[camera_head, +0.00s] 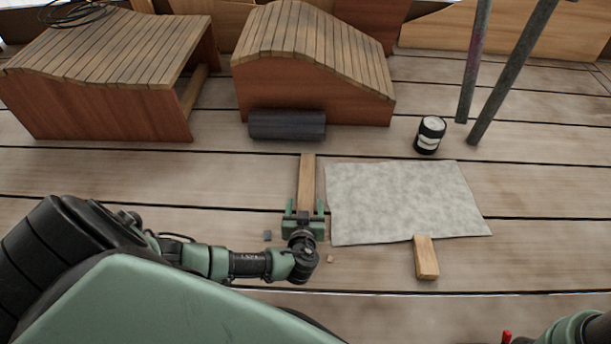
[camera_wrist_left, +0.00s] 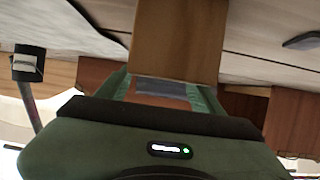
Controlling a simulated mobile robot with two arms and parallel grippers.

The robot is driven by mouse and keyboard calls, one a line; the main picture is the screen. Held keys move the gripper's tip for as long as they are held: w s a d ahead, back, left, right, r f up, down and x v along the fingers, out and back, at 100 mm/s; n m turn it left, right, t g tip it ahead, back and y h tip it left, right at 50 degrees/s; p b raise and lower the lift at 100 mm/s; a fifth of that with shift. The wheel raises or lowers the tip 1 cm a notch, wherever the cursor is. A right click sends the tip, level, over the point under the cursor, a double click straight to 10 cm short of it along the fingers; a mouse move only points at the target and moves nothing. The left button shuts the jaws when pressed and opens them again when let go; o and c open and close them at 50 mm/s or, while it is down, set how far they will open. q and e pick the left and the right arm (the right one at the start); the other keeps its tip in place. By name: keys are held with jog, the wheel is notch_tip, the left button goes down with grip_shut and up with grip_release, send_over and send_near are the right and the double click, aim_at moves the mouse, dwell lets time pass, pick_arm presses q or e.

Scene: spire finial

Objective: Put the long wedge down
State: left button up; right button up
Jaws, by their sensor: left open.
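The long wedge (camera_head: 307,175) is a narrow, light brown wooden piece at the middle of the head view, left of the grey sheet. It points away from me and appears to lie on the deck. My left gripper (camera_head: 304,208) is open at its near end, with a green finger on either side. In the left wrist view the wedge (camera_wrist_left: 180,38) rises from between the fingers as a broad brown face. My right gripper is out of view; only part of that arm shows at the lower right.
The grey speckled sheet (camera_head: 405,200) lies right of the wedge, with a short wooden block (camera_head: 426,258) at its near edge. A black can (camera_head: 430,134), metal poles (camera_head: 474,60), a dark roll (camera_head: 287,125) and two slatted wooden benches (camera_head: 315,95) (camera_head: 110,110) stand farther back.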

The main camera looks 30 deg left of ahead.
pick_arm(q)
jog(key=p+v, duration=0.2)
jog(key=v, duration=0.2)
jog(key=shift+s+d+r, duration=0.15)
jog(key=shift+s, duration=0.05)
jog(key=shift+w+d, duration=0.1)
